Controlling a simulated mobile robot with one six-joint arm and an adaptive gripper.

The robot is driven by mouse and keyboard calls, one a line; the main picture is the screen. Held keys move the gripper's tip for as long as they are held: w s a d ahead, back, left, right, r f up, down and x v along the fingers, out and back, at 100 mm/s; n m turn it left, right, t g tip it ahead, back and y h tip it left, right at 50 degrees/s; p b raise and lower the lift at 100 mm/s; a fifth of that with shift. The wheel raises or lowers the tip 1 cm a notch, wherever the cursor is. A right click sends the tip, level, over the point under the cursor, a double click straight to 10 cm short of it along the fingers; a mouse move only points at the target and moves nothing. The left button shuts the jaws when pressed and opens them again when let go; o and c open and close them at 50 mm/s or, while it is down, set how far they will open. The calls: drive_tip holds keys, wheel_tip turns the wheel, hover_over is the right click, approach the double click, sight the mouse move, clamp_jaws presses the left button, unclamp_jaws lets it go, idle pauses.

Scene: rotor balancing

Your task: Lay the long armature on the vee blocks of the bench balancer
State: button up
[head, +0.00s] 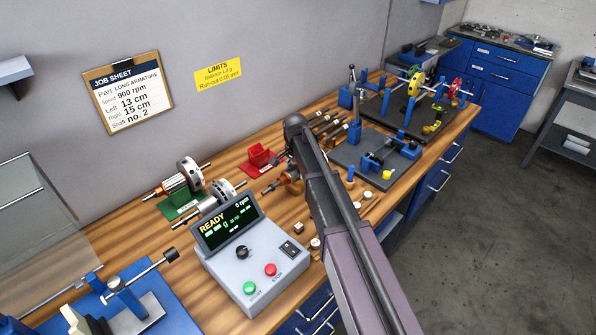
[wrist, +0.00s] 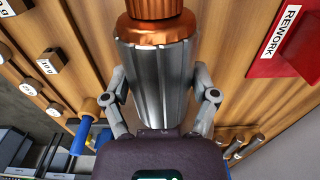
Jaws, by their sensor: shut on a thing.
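My gripper (wrist: 161,88) is shut on the long armature (wrist: 160,60), with one finger on each side of its grey steel core. A copper-coloured section lies at the top of the wrist view. In the head view my arm hides most of the gripper, and a copper part of the armature (head: 289,177) shows left of the arm, above the bench. A grey plate (head: 352,160) with blue stands (head: 411,150) lies right of my arm. It looks like the bench balancer, but I cannot make out its vee blocks clearly.
A red REWORK stand (head: 259,158) is at the wall side; its label (wrist: 285,30) shows in the wrist view. Other rotors (head: 174,184) rest on a green stand at left. A READY console (head: 245,255) stands in front. Small weights (wrist: 50,62) lie near the plate.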

drive_tip(key=shift+r+p, duration=3)
drive_tip(key=shift+s, duration=0.1)
